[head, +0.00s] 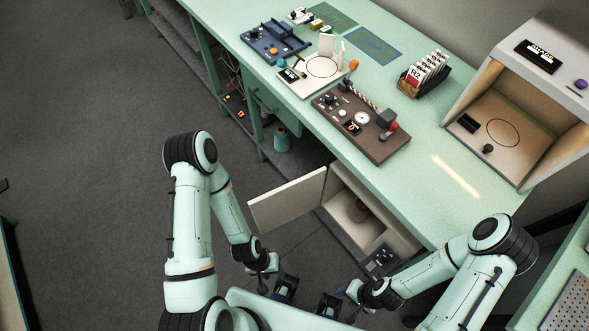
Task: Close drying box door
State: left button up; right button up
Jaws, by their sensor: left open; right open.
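The drying box (372,235) sits low beneath the green workbench, its front open. Its pale door (287,201) stands swung out to the left of the opening. A brownish round thing (358,211) is partly visible inside the box. My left gripper (285,288) is open and empty, in front of and below the door, apart from it. My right gripper (328,305) is open and empty, just right of the left one and in front of the box. Neither gripper appears to touch the door.
The workbench (430,150) above carries a brown control panel (360,125), a white station (312,72), a blue fixture (273,42) and a card rack (424,73). A lit shade booth (520,110) stands at the right. Open grey floor (90,130) lies to the left.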

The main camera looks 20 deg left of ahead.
aim_at(279, 207)
jog(key=j+z, duration=0.2)
jog(key=z, duration=0.9)
jog(key=k+j+z, duration=0.1)
jog(key=j+z, duration=0.15)
jog(key=k+j+z, duration=0.25)
jog(key=j, duration=0.15)
jog(key=j+z, duration=0.25)
jog(key=k+j+z, duration=0.3)
jog(key=k+j, duration=1)
jog(key=j, duration=0.2)
jog(key=i+j+z, duration=0.25)
jog(key=j+z, duration=0.2)
jog(key=j, duration=0.25)
jog(key=i+z, duration=0.35)
jog(key=k+j, duration=0.05)
jog(key=k, duration=0.05)
